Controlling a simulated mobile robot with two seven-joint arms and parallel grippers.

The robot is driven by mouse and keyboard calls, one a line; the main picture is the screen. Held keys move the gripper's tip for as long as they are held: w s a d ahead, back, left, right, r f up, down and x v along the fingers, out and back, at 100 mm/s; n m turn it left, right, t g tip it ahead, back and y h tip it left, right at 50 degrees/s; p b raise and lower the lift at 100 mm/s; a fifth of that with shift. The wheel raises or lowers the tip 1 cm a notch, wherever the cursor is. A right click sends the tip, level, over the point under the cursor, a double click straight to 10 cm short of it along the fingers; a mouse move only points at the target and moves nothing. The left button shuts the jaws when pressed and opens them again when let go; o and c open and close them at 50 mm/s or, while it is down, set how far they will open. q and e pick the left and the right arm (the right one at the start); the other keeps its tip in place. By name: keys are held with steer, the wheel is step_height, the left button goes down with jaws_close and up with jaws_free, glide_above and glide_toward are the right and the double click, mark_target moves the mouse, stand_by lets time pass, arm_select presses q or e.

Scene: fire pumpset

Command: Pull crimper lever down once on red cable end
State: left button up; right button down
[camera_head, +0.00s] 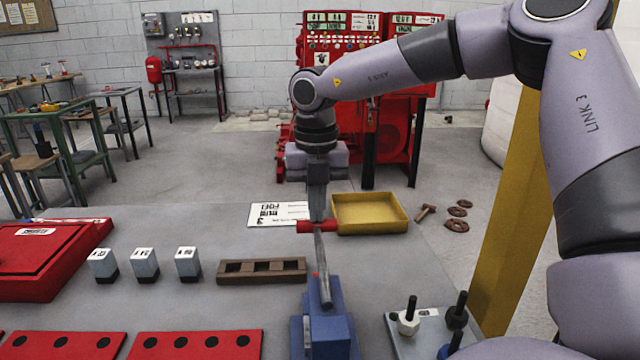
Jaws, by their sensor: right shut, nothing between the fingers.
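The crimper (323,330) is a blue bench tool at the bottom centre. Its grey lever (322,265) runs up and away from the body to a red cross handle (308,226). A small red spot shows beside the lever's lower part; I cannot tell whether it is the red cable end. My right gripper (317,214) points down over the handle, fingers shut with nothing between them. Its tips overlap the handle in the picture; I cannot tell if they touch it. My left gripper is out of view.
A yellow tray (370,228) lies right of the handle, with a white printed sheet (277,213) to the left. A brown slotted block (262,282) and several grey labelled blocks stand left of the crimper. A plate with dark posts (427,318) is at right.

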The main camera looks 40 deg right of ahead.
step_height(320, 180, up, 4)
steer(key=shift+f+p, duration=0.25)
steer(key=shift+p, duration=1)
arm_select(q)
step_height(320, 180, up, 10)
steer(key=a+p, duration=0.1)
steer(key=p, duration=0.8)
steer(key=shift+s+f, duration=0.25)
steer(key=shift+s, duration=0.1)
arm_select(e)
step_height(320, 180, up, 14)
steer(key=shift+f, duration=0.25)
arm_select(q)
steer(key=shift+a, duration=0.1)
